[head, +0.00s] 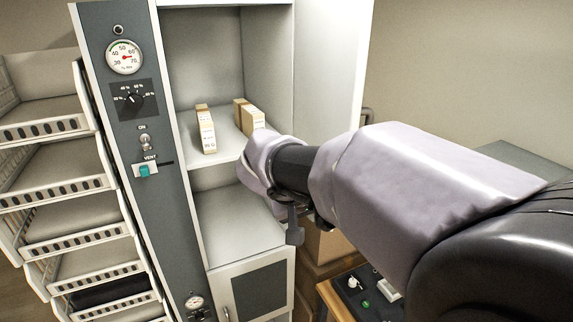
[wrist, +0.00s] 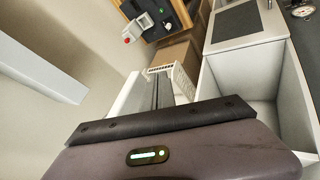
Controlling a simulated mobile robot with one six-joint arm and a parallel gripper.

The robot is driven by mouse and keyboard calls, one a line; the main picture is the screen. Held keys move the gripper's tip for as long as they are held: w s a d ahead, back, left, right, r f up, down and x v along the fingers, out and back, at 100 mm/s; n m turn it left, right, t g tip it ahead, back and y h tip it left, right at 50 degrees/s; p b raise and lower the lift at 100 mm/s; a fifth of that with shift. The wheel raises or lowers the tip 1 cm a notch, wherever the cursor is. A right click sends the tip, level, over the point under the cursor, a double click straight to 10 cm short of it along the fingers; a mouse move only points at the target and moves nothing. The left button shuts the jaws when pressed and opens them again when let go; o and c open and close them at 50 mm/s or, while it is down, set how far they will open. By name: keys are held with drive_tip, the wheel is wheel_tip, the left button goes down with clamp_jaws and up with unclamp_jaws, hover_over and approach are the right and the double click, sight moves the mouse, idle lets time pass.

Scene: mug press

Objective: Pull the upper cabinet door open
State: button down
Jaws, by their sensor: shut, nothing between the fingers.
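The cabinet (head: 268,60) stands open at the top in the head view, with its shelf in plain sight. The upper door (head: 328,65) is swung wide out to the right, and its handle (head: 367,116) shows at the far edge. My arm reaches across in front of the cabinet, with the wrist end before the open compartment. In the wrist view my gripper (wrist: 158,90) is shut and empty, apart from any handle. A pale slab (wrist: 40,68) at the left there looks like the door's edge. My fingertips are hidden in the head view.
Two small cartons stand on the shelf (head: 226,146). The lower door (head: 255,288) with a dark panel is shut. A gauge panel (head: 125,100) and wire racks (head: 55,165) stand left. Cardboard boxes (head: 325,245) and a control box (head: 365,293) lie below my arm.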

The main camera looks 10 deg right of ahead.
drive_tip(key=shift+d, duration=0.85)
drive_tip(key=w+d+n, duration=0.1)
drive_tip(key=w+d, duration=0.2)
drive_tip(key=d, duration=1.1)
drive_tip(key=shift+w+d+y, duration=0.15)
drive_tip(key=shift+w+y, duration=0.1)
drive_tip(key=shift+y, duration=0.05)
drive_tip(key=shift+b, duration=0.3)
